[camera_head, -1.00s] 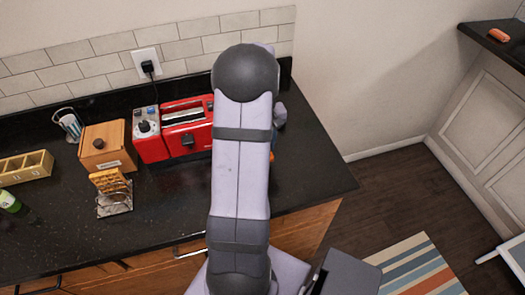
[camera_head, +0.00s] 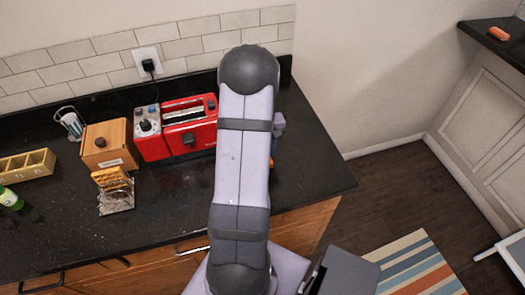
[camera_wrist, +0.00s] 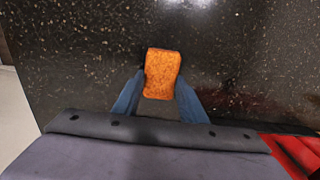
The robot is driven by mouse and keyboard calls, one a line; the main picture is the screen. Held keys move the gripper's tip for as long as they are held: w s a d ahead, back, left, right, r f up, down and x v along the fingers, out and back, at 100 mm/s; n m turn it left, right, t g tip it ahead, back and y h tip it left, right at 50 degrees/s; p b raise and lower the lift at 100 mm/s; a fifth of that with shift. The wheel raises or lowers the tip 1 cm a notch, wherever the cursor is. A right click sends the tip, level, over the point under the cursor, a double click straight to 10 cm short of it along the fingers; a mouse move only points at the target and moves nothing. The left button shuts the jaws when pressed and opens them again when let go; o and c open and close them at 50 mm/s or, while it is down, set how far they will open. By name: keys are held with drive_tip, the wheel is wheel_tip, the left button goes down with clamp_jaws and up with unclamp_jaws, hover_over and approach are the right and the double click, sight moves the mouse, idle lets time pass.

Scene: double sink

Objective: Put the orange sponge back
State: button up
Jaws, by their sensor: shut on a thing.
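The orange sponge (camera_wrist: 163,73), a rough-textured orange block, is between the blue fingers of my gripper (camera_wrist: 161,82) in the wrist view. My gripper is shut on it, with a finger on each side. The dark speckled counter shows behind the sponge; I cannot tell the gap between them. In the head view my own arm hides nearly all of the gripper and sponge, with only a small bit of blue and orange at its right edge.
On the counter (camera_head: 60,232) stand a red toaster (camera_head: 189,138), a wooden box (camera_head: 108,150), a toast rack (camera_head: 117,203), a divided tray (camera_head: 26,166), a glass (camera_head: 70,124) and a green bottle (camera_head: 9,198). Another orange item (camera_head: 498,33) lies on a far dark shelf. The counter's right end is clear.

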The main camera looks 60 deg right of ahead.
drive_tip(key=o, duration=1)
drive_tip(key=shift+r, duration=0.1)
wheel_tip(320, 180, up, 12)
drive_tip(key=b, duration=0.3)
drive_tip(key=shift+r+b, duration=0.1)
drive_tip(key=shift+b, duration=0.2)
